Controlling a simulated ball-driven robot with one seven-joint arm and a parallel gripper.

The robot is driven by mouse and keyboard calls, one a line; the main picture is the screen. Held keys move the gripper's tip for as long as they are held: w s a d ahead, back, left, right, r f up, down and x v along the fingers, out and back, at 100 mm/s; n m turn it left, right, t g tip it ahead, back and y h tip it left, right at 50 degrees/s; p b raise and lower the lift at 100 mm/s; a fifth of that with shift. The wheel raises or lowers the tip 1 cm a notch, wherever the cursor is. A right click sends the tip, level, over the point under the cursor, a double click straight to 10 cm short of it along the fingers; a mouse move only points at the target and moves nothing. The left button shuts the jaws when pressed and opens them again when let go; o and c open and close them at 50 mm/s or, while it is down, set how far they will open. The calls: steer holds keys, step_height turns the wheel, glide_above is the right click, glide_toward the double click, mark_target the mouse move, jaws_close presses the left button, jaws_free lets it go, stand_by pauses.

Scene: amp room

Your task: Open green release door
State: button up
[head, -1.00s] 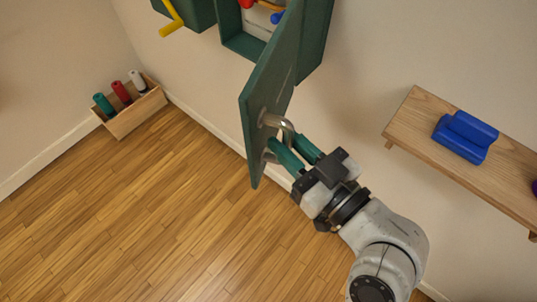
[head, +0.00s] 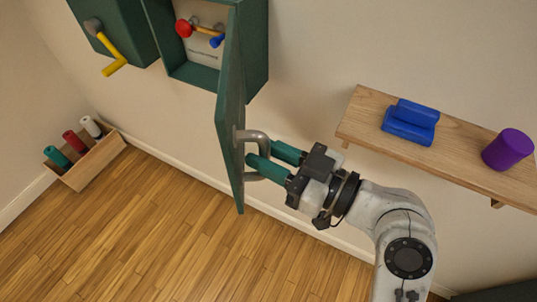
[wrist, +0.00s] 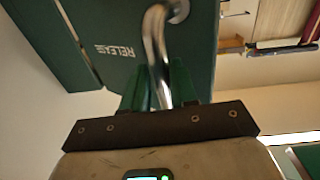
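The green release door (head: 230,110) stands swung out from its green wall box (head: 258,50), seen nearly edge-on in the head view. The box interior shows. A curved metal handle (head: 265,145) is on the door's right-hand face. My gripper (head: 263,156) is at this handle, with its green fingers on either side of the bar. In the wrist view the handle (wrist: 156,45) runs between the fingers, which sit close against it. The door's face (wrist: 110,25) there bears the word RELEASE, upside down. The exact finger contact is partly hidden.
Inside the box is a lever with a red knob (head: 184,28) and a blue end. A second green box (head: 125,25) with a yellow crank (head: 112,50) is left. A wooden shelf (head: 360,125) with blue and purple objects is right. A wooden crate (head: 95,165) stands on the floor.

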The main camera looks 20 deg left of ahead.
steer(key=shift+o, duration=1.4)
steer(key=shift+w+a, duration=0.15)
steer(key=shift+w, duration=0.1)
steer(key=shift+s, duration=0.15)
steer(key=b+v, duration=0.2)
steer(key=v, duration=0.8)
steer(key=shift+d, duration=0.4)
